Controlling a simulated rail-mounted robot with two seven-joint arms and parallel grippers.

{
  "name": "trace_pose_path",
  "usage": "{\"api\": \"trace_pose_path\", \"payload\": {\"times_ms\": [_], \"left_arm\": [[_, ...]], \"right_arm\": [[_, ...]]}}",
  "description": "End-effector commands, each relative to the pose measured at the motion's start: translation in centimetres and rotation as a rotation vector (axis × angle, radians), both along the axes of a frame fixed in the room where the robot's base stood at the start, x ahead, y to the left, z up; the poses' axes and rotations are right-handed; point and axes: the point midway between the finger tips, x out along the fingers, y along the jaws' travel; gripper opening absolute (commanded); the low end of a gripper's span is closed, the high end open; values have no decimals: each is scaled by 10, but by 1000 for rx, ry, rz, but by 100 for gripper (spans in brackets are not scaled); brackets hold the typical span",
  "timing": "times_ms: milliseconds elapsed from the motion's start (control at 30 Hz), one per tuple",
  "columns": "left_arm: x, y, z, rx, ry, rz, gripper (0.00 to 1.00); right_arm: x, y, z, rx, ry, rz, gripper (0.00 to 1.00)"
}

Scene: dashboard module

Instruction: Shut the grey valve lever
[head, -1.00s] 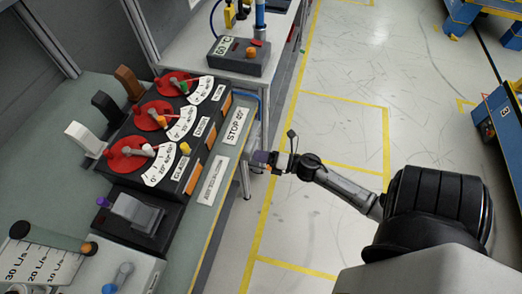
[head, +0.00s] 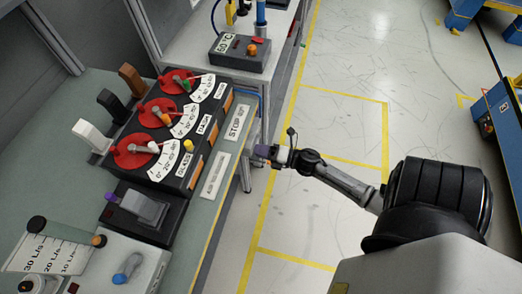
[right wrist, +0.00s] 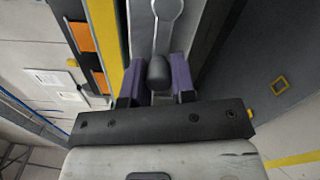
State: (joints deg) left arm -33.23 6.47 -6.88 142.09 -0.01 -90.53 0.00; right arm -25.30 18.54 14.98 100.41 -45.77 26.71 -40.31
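In the right wrist view, a grey lever (right wrist: 168,12) with a dark grey rounded end (right wrist: 158,72) reaches in between the two purple fingers of my right gripper (right wrist: 158,85). The fingers are apart, one on each side of that end, with a narrow gap showing on both sides. In the head view, my right gripper (head: 262,153) is at the right edge of the green bench (head: 205,225), below the STOP label. The lever is too small or hidden to make out clearly there. My left gripper is not in view.
A black console (head: 190,172) with red dials and short levers stands on the bench, with white, black and brown handles behind it. A dark box (head: 150,228) with a grey block sits nearer. The floor (head: 335,110) right of the bench is clear.

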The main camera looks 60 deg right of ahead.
Motion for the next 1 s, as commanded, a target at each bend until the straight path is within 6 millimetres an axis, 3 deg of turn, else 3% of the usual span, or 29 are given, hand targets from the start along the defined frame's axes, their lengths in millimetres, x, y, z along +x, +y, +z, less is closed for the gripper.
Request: {"api": "trace_pose_path", "payload": {"times_ms": [233,567,767,1000], "left_arm": [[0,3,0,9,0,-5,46],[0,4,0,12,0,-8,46],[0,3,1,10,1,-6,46],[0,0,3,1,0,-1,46]], "right_arm": [[1,0,3,-2,-7,1,47],[-4,-1,1,-1,-1,0,48],[-32,-8,1,-1,0,-1,48],[-79,-20,1,-1,0,-1,48]]}}
